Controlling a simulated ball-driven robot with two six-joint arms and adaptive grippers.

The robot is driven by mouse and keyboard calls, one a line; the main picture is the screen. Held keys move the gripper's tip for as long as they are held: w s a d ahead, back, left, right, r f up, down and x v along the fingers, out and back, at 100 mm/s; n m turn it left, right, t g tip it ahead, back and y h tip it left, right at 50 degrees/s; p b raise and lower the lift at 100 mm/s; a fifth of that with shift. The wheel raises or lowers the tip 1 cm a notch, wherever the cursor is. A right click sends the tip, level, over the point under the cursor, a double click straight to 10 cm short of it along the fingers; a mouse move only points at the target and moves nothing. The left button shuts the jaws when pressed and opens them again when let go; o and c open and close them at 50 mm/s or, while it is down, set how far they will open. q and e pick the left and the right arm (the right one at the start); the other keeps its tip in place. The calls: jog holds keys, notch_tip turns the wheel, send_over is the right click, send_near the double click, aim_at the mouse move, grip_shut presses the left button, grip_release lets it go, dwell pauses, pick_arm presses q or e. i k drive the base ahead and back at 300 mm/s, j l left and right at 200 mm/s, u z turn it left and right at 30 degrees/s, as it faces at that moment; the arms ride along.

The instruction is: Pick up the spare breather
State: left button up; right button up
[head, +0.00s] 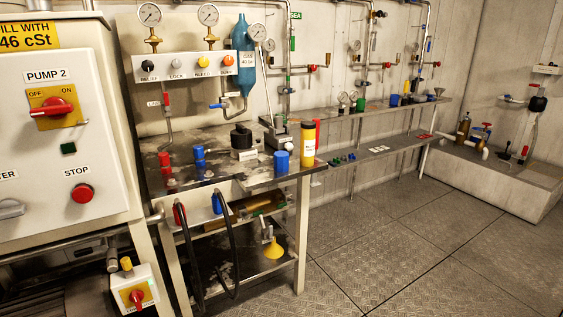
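A black, round-topped piece (241,138) stands on the steel bench, with a small white label (248,155) at its foot. It may be the spare breather, but the label is too small to read. A blue cylindrical piece (282,161) stands to its right near the front edge. A yellow-orange cylinder with a black top (308,142) stands upright at the bench's right corner. Neither of my grippers is in view.
The steel bench (215,183) also holds red pieces (164,159) and blue pieces (199,155). A pump control cabinet (70,120) stands close at left. Black hoses hang in front of the bench; a yellow funnel (274,249) is below. The floor (400,240) at right is clear.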

aim_at(280, 157)
jog(key=i+l+u, duration=0.1)
jog(key=i+l, duration=0.15)
jog(key=i, duration=0.2)
jog(key=i+l+u, duration=0.1)
jog(key=i+l, duration=0.15)
jog(key=i, duration=0.2)
jog(key=i+l+u, duration=0.1)
jog(key=i+l, duration=0.2)
jog(key=i, duration=0.15)
